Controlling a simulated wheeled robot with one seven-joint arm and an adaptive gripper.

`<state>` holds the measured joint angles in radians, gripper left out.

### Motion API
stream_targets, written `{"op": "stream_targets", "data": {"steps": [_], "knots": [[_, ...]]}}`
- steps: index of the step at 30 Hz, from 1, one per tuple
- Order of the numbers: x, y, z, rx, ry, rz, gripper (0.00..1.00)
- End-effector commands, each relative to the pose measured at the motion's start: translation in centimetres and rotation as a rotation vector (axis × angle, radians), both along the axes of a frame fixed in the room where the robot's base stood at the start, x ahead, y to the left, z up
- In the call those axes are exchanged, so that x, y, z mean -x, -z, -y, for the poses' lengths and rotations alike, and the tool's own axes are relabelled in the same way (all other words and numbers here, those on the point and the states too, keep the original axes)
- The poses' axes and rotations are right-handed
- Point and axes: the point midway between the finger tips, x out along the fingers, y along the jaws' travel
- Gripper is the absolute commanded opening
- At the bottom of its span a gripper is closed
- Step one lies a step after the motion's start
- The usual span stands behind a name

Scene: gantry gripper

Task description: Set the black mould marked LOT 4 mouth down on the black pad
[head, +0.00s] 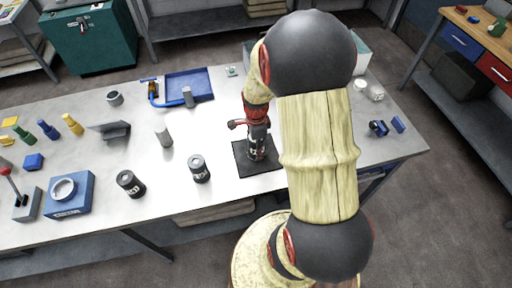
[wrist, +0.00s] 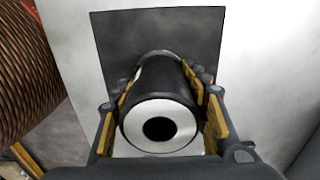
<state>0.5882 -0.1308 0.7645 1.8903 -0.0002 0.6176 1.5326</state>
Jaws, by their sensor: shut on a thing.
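My gripper (head: 256,135) points down over the black pad (head: 241,160) at the front middle of the bench. It is shut around the sides of a black cylindrical mould (head: 256,155). In the wrist view the mould (wrist: 165,75) sits between the two yellow-padded fingers (wrist: 165,84). Its near end is a pale disc with a round dark centre. The pad (wrist: 120,40) shows behind it. I cannot tell whether the mould's far end touches the pad, and I cannot read its marking.
Two more dark cylinders stand to the left, one near the pad (head: 199,168) and one farther left (head: 130,183). A grey cylinder (head: 164,136) stands behind them. A blue tray (head: 190,82) lies at the back. A blue block with a ring (head: 68,195) is at far left.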

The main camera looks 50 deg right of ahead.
Motion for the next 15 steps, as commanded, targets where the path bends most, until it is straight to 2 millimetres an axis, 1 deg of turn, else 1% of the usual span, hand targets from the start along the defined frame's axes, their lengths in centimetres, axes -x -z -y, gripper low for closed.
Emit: {"op": "stream_targets", "data": {"steps": [15], "knots": [[0.0, 0.74, 0.0, 0.0, 0.0, 0.0, 0.19]]}}
